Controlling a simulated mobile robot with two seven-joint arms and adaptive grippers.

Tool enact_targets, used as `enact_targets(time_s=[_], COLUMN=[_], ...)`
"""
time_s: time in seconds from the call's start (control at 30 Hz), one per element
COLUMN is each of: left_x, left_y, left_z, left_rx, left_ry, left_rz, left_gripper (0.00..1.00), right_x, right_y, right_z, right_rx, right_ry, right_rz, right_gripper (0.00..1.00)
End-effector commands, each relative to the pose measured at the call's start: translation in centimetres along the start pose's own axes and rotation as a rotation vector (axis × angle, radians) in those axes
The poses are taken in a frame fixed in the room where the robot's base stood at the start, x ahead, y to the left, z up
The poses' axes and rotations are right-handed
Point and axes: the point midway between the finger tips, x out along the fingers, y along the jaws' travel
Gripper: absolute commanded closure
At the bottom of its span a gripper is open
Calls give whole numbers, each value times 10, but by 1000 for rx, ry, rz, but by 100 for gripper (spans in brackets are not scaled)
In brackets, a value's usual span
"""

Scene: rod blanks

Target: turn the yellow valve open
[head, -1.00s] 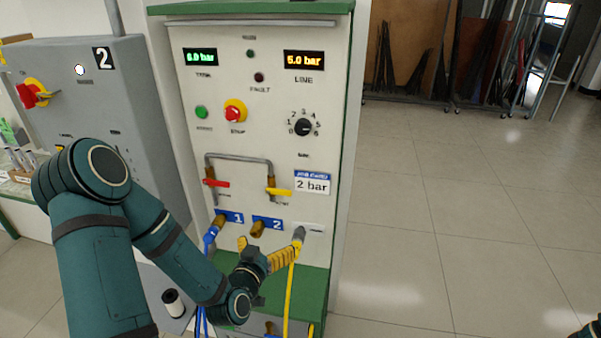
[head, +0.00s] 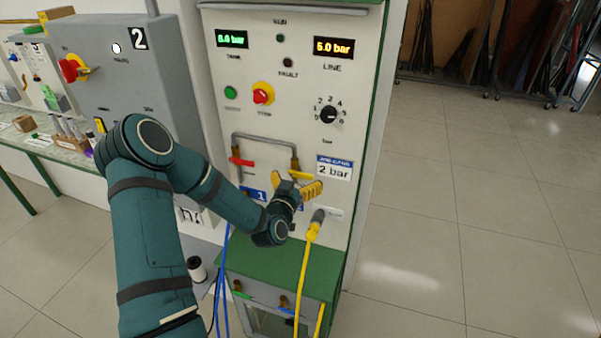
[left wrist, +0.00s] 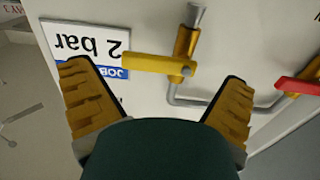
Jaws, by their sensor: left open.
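The yellow valve (head: 300,175) sits on the right leg of a grey pipe loop on the white panel. In the left wrist view its yellow handle (left wrist: 158,66) lies across the brass body (left wrist: 186,46), between my fingertips in the picture. My left gripper (head: 297,188) is open just below the valve. In the left wrist view its two yellow fingers (left wrist: 158,82) stand wide apart on either side and do not visibly touch the handle. My right gripper is not in view.
A red-handled valve (head: 241,161) is on the loop's left leg and shows in the left wrist view (left wrist: 298,86). A "2 bar" card (head: 334,168) is right of the yellow valve. A yellow hose (head: 305,265) hangs below. Floor to the right is clear.

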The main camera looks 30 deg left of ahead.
Motion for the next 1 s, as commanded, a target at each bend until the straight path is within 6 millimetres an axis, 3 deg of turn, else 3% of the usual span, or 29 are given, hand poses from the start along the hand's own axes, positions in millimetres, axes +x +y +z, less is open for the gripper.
enact_targets(time_s=[0.2, 0.57, 0.7, 0.73, 1.0], left_x=[22, 26, 26, 26, 26], left_y=[0, 0, 0, 0, 0], left_z=[0, 0, 0, 0, 0], left_rx=[-1, 0, 0, 0, -15], left_ry=[-1, -1, -1, -1, -1], left_rz=[1, 1, 1, 1, 1], left_gripper=[0, 0, 49, 57, 57], right_x=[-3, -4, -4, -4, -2], right_y=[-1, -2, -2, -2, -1], right_z=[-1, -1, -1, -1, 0], right_rx=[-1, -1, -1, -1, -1], right_ry=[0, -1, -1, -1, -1], right_rz=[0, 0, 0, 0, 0], right_gripper=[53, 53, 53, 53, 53])
